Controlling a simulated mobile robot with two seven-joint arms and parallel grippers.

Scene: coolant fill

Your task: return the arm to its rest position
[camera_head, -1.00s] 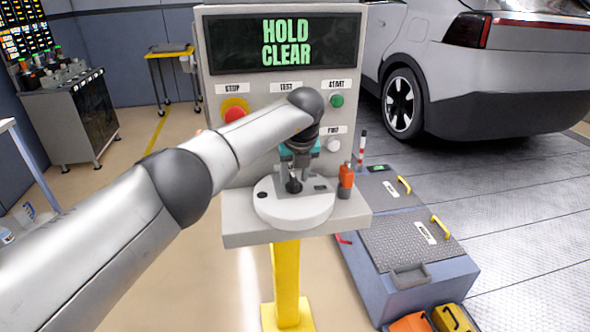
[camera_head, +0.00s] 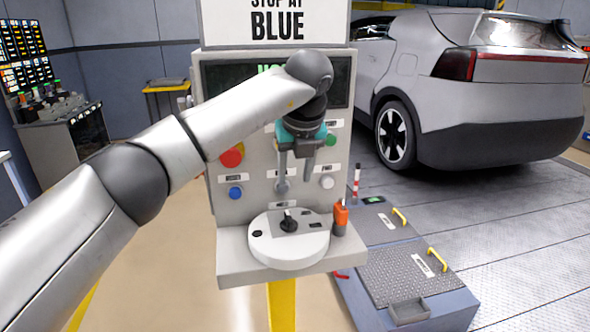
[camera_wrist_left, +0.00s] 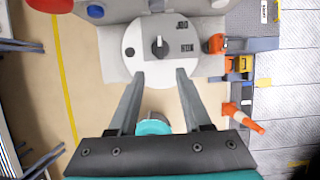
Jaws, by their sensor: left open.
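My left arm reaches in from the left in the head view. My left gripper (camera_head: 295,178) points down with its fingers apart, above a round white dial plate (camera_head: 270,248) on the grey panel's shelf. The black knob (camera_head: 289,223) on the plate stands clear below the fingertips. In the left wrist view the open fingers (camera_wrist_left: 160,74) frame empty space, and the knob (camera_wrist_left: 158,46) shows beyond them. My right gripper is not in view.
The grey control panel (camera_head: 222,190) stands close behind the gripper, with a red button (camera_head: 232,156) and a blue button (camera_head: 235,193). My arm partly hides its display. An orange tool (camera_head: 340,219) stands beside the dial plate. A grey car (camera_head: 480,90) is at the right.

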